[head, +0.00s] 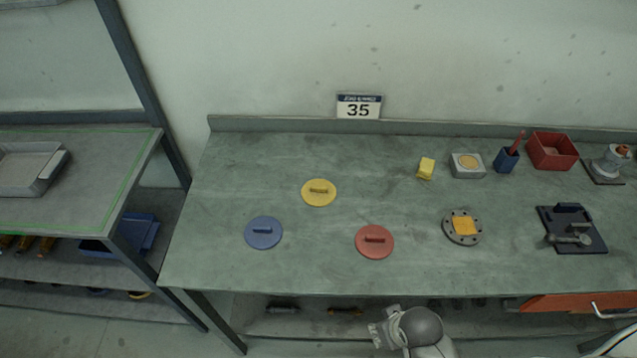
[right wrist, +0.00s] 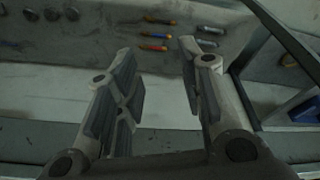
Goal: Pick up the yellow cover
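The yellow cover (head: 318,192) is a flat round disc with a small bar handle on top. It lies on the grey-green workbench (head: 330,270), behind and between a blue cover (head: 263,233) and a red cover (head: 375,241) of the same shape. My right gripper (head: 376,334) is low in the head view, in front of the bench edge and well away from the yellow cover. In the right wrist view its two fingers (right wrist: 160,85) are spread apart with nothing between them. My left gripper is not in view.
On the bench's right are a grey flange (head: 463,227), a dark fixture (head: 571,229), a red bin (head: 552,151), a blue holder (head: 506,159) and a yellow block (head: 426,169). A number sign (head: 358,106) stands behind. A shelf unit (head: 85,190) is left. Bench space around the covers is clear.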

